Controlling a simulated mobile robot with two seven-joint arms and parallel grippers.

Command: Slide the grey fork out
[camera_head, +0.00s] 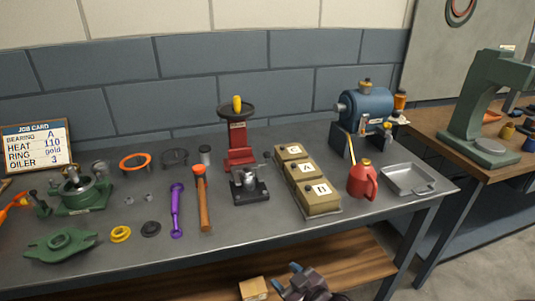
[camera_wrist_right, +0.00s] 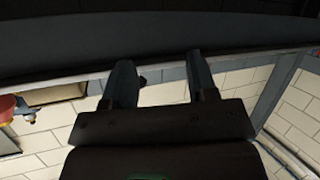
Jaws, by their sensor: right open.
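I cannot pick out the grey fork with certainty. A small grey metal piece (camera_head: 246,179) sits on the dark base of the red press (camera_head: 239,146), and its shape is too small to read as a fork. My right gripper (camera_head: 287,275) is low at the bottom of the head view, in front of the bench and well apart from the press. In the right wrist view its two fingers (camera_wrist_right: 161,82) stand apart with nothing between them. My left gripper is not in view.
The grey bench (camera_head: 150,262) carries a green casing half (camera_head: 60,244), a purple tool (camera_head: 177,210), an orange-handled hammer (camera_head: 203,205), lettered boxes (camera_head: 318,199), a red can (camera_head: 362,181) and a metal tray (camera_head: 408,180). The bench front right of the hammer is clear.

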